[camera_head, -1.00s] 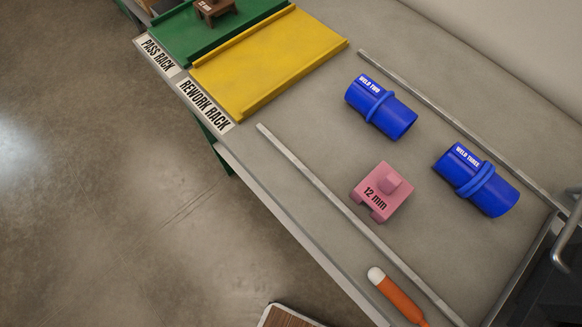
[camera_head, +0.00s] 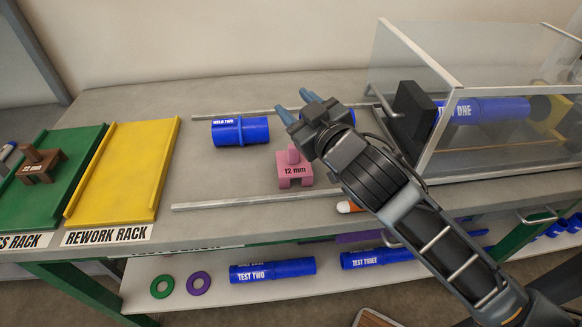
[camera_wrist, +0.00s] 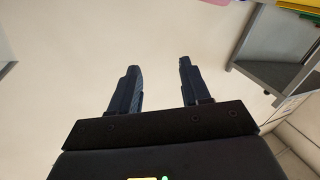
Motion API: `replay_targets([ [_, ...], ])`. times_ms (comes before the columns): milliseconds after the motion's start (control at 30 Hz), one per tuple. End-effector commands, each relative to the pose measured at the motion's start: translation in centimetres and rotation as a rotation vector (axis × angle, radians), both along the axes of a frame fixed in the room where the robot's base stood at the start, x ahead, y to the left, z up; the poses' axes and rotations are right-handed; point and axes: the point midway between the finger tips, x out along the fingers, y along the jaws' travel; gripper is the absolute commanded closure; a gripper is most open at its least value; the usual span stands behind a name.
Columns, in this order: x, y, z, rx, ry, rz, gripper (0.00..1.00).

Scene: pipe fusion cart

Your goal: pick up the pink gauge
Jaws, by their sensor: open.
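The pink gauge (camera_head: 294,172), marked "12 mm", stands upright on the grey cart top between two metal rails. It is a block with a knob on top and a notch below. My gripper (camera_head: 296,106) is open and empty, raised above and just right of the gauge in the head view, not touching it. Its two fingers point up and to the left. In the wrist view my gripper (camera_wrist: 158,78) shows two parted fingers with nothing between them, facing a pale surface; the gauge is not identifiable there.
The blue WELD TWO pipe (camera_head: 240,132) lies left of the gauge. Another blue pipe is mostly hidden behind my gripper. The yellow rework rack (camera_head: 122,170) and green rack (camera_head: 75,185) are at left. A clear-walled enclosure (camera_head: 455,120) stands at right. An orange-handled tool (camera_head: 347,207) is partly hidden.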

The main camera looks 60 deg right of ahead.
Motion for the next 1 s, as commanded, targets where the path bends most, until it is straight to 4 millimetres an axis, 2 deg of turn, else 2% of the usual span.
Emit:
replay_targets([
  [33, 1.1, -1.5, 1.2, 0.006, -0.037, -0.061, 0.53],
  [100, 1.9, -3.6, 2.8, 0.027, -0.077, -0.154, 0.53],
  [200, 2.5, -6.5, 4.9, 0.072, -0.139, -0.292, 0.53],
  [400, 1.9, -11.2, 7.8, 0.232, -0.266, -0.576, 0.53],
  [533, 0.6, -13.3, 8.3, 0.384, -0.342, -0.76, 0.53],
  [633, -0.5, -14.1, 7.9, 0.52, -0.394, -0.899, 0.53],
  [767, -1.7, -14.0, 6.5, 0.726, -0.444, -1.073, 0.53],
  [867, -2.3, -13.0, 4.9, 0.9, -0.465, -1.203, 0.53],
  [1000, -2.6, -10.3, 2.5, 1.162, -0.46, -1.378, 0.53],
])
